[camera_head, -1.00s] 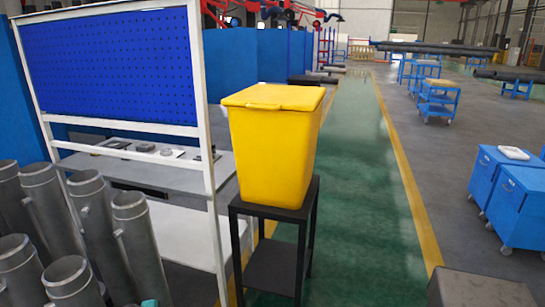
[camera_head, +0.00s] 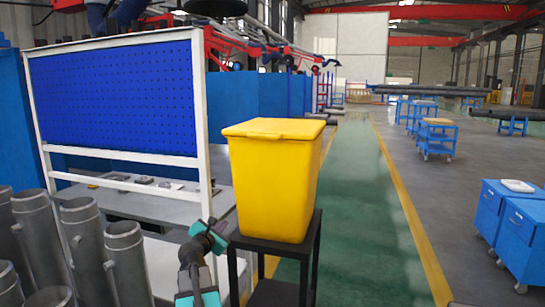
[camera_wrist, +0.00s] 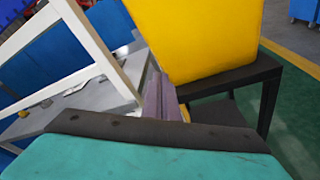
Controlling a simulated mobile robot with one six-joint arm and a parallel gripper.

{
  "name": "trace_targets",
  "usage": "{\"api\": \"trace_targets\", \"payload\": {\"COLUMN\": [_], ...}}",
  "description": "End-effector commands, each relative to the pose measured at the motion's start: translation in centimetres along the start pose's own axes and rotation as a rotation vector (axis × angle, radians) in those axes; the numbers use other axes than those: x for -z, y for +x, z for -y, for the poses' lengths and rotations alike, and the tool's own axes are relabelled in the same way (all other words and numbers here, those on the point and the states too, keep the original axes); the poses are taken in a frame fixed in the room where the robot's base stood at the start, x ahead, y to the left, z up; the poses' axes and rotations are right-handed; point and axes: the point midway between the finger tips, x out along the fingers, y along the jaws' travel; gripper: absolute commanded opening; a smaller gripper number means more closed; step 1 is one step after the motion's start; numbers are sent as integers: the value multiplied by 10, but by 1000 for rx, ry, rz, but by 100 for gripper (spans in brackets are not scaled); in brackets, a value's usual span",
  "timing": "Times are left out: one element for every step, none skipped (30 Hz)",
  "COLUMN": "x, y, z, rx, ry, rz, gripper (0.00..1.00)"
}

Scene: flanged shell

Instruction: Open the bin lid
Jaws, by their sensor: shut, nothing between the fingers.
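The yellow bin (camera_head: 272,190) stands upright on a small black stand. Its yellow lid (camera_head: 278,128) lies flat and closed on top, with a lip along the front edge. In the wrist view the lower part of the bin (camera_wrist: 205,35) shows at the upper right; the lid is out of that view. My gripper (camera_wrist: 157,88) is shut and empty, pointing toward the gap between the bin and the white frame. In the head view my arm is low, left of the bin and below the lid. Whether the fingers touch anything is unclear.
The black stand (camera_head: 275,246) is under the bin. A white-framed workbench with a blue pegboard (camera_head: 115,100) is close on the left. Grey pipes (camera_head: 85,230) stand at lower left. Blue cabinets (camera_head: 510,225) are at right. The green floor lane (camera_head: 365,200) is clear.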

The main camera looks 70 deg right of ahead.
Motion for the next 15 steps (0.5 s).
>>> {"api": "trace_targets", "payload": {"x": [-26, -42, -63, -78, -94, -114, -130, -145, -164, -178, -190, -206, -216, -226, -237], "y": [6, 8, 11, 12, 13, 14, 13, 13, 12, 12, 10, 9, 7, 5, 4], "z": [3, 3, 4, 5, 6, 7, 8, 9, 11, 12, 13, 15, 16, 16, 18], "rx": [-10, -15, -23, -26, -30, -32, -33, -33, -32, -30, -29, -24, -21, -18, -14], "ry": [-40, -69, -109, -139, -169, -211, -243, -274, -315, -345, -375, -410, -435, -457, -484], "rz": [46, 70, 105, 131, 157, 191, 217, 242, 275, 297, 319, 345, 363, 379, 397], "gripper": [0, 0, 0, 0, 0, 0, 0, 0, 0, 0, 0, 0, 0, 0, 0]}}
